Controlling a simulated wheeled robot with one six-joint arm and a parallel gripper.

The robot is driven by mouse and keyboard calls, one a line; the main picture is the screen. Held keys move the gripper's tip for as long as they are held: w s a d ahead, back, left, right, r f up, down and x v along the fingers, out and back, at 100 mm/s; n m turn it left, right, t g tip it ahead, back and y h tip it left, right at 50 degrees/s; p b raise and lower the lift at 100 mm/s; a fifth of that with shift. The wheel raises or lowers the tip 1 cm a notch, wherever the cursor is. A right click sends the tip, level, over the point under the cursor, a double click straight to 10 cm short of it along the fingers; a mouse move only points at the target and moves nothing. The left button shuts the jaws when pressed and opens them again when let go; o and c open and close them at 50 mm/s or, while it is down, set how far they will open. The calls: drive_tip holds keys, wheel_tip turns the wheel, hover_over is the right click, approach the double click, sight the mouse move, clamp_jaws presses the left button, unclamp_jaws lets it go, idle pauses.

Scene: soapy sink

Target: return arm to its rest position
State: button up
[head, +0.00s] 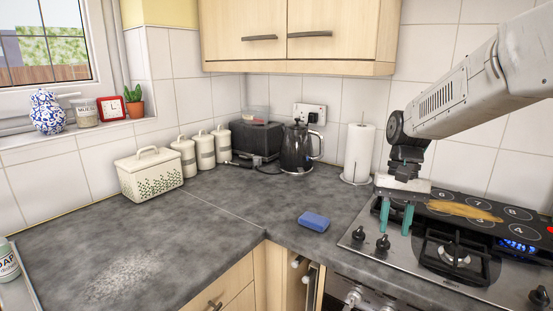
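My gripper (397,218) hangs from my arm at the right of the head view, over the left side of the hob. Its two teal fingers point down and stand apart with nothing visible between them. The arm comes in from the upper right edge and bends down at the dark wrist joint. A blue sponge (314,222) lies on the grey worktop (240,204), left of the gripper and apart from it.
A black kettle (297,150), paper towel roll (359,152), canisters (205,152) and bread bin (150,174) line the back. A pale patch (130,278) marks the left worktop. Cupboards hang above.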

drive_tip(key=s+r+n+t, duration=0.1)
drive_tip(key=s+t, duration=0.1)
drive_tip(key=s, duration=1.1)
drive_tip(key=s+r+n+t+h, duration=0.1)
drive_tip(key=s+r+n+t, duration=0.1)
drive_tip(key=s, duration=1.1)
drive_tip(key=shift+s+r+t, duration=0.15)
drive_tip(key=shift+s+t, duration=0.15)
idle(5.1)
